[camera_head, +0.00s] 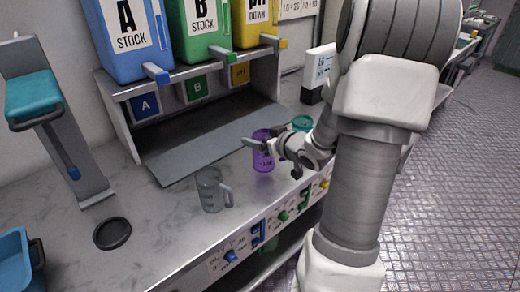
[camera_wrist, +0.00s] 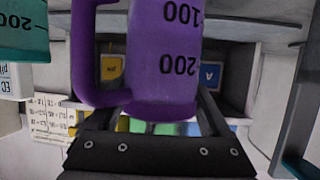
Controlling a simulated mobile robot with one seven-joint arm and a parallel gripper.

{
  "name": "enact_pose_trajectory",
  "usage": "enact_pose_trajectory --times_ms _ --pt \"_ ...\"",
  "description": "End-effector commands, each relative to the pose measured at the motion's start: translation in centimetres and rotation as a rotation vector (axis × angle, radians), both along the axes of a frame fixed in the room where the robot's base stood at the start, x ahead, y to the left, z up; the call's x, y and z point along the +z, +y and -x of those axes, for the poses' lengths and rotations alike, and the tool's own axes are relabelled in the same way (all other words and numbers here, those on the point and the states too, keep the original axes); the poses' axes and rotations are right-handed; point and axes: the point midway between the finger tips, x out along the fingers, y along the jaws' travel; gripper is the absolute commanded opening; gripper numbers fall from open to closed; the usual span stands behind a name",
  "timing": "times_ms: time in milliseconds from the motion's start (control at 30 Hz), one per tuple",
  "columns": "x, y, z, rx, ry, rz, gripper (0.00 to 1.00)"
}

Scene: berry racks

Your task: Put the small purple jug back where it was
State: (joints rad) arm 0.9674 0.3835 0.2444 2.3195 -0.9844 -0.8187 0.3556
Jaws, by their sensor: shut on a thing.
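The small purple jug (camera_head: 263,157) is upright at the front right of the grey mat, near the counter's front edge. My gripper (camera_head: 272,154) has its fingers on either side of the jug and is shut on it. In the wrist view the jug (camera_wrist: 165,55) appears inverted, with its handle to the left and the marks 100 and 200 showing, between the fingers of my gripper (camera_wrist: 165,112). I cannot tell whether its base touches the counter.
A teal jug (camera_head: 302,123) stands just behind my gripper. A clear grey jug (camera_head: 212,190) stands to the left. A rack (camera_head: 120,115) holds stock bottles behind the grey mat (camera_head: 190,150). A black disc (camera_head: 112,233) and a blue bin (camera_head: 14,265) are at left.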

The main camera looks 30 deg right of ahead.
Motion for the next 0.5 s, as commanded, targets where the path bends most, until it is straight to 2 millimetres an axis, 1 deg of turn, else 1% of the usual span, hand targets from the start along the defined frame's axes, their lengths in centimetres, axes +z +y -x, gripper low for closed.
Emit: enact_pose_trajectory --times_ms 33,100,200,500 --pt "-1.0 0.0 0.0 0.000 0.002 -0.003 0.18" --pt "-2.3 0.0 0.1 -0.001 0.003 -0.005 0.18" --pt "-3.4 0.0 0.1 -0.001 0.002 -0.003 0.18" --pt "-3.4 0.0 0.1 0.000 0.000 0.000 0.18"
